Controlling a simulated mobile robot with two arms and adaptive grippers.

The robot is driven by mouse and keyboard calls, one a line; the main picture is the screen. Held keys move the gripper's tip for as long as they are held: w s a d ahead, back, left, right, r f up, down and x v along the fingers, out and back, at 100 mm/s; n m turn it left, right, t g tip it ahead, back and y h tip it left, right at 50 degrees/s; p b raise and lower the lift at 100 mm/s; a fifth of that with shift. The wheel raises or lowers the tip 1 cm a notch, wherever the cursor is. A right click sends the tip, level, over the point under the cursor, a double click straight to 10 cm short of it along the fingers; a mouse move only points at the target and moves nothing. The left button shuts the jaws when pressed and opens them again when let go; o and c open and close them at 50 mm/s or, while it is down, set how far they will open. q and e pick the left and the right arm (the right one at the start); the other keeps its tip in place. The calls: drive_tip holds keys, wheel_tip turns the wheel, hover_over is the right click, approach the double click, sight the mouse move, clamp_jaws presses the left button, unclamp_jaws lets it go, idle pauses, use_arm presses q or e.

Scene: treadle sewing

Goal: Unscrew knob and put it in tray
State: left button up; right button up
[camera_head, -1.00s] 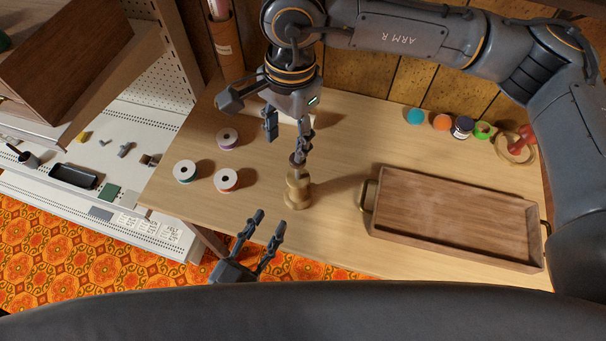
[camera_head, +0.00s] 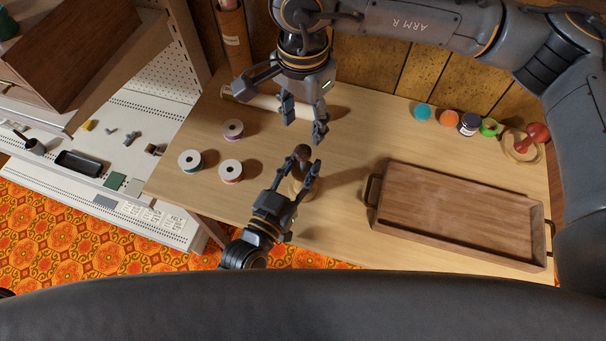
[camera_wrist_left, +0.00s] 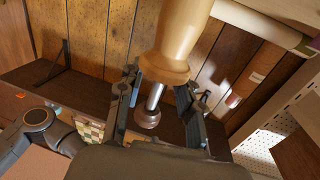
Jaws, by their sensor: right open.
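A dark round knob (camera_head: 303,152) tops a light wooden turned post (camera_head: 297,187) on the table. In the left wrist view, the knob (camera_wrist_left: 147,116) sits on a bare metal rod (camera_wrist_left: 155,95) joined to the post (camera_wrist_left: 180,40). My left gripper (camera_head: 297,175) reaches in from below, its fingers either side of the post's top and rod. In its wrist view the fingers (camera_wrist_left: 158,92) stand apart, with gaps beside the rod. My right gripper (camera_head: 304,122) is open and empty just beyond the knob. The wooden tray (camera_head: 460,195) with brass handles is empty at right.
Several thread spools (camera_head: 231,170) lie left of the post. A pale roll (camera_head: 262,98) lies behind the right gripper. Small coloured jars (camera_head: 448,118) and a red-handled item (camera_head: 537,134) stand along the back right. Table between post and tray is clear.

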use_arm(q)
drive_tip(key=shift+w+d, duration=0.15)
drive_tip(key=shift+w, duration=0.05)
clamp_jaws()
idle(0.3)
